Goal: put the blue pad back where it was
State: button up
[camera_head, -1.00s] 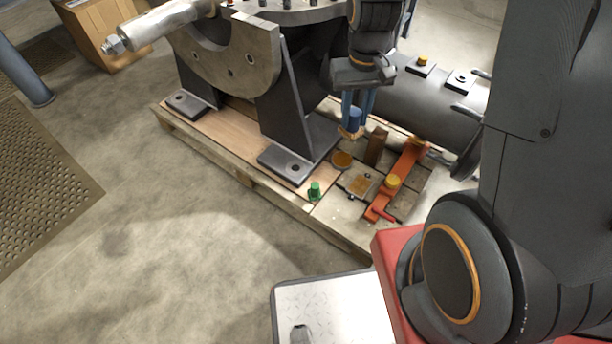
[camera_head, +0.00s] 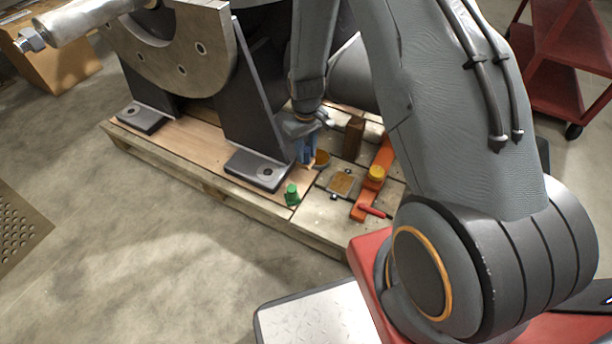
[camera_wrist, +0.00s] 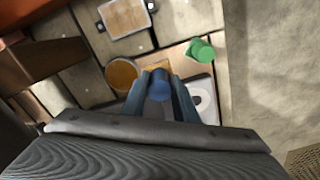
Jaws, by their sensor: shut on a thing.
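The blue pad (camera_wrist: 158,84) is a short blue cylinder in the wrist view. My gripper (camera_wrist: 158,78) is shut on it, with one finger on each side. An orange-brown flat piece (camera_wrist: 157,65) shows just beyond it; I cannot tell whether it is joined to the pad or lies below. In the head view my gripper (camera_head: 306,160) points down over the pallet, beside the dark steel foot (camera_head: 258,170) and behind the green peg (camera_head: 291,195). There the blue pad cannot be told apart from the bluish fingers.
A round brown disc (camera_head: 322,158), a square wooden-topped plate (camera_head: 341,183) and an upright brown block (camera_head: 354,137) stand on the pallet (camera_head: 318,215). An orange bar (camera_head: 384,160) with a yellow knob (camera_head: 376,173) lies right of them. The floor in front is clear.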

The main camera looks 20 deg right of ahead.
aim_at(306, 150)
notch_tip(306, 150, down, 9)
jog(key=b, duration=0.2)
jog(key=shift+r+b, duration=0.2)
jog(key=shift+b, duration=0.2)
jog(key=shift+f, duration=0.15)
jog(key=o, duration=0.9)
notch_tip(306, 150, up, 12)
jog(key=p, duration=0.4)
jog(key=shift+r, duration=0.25)
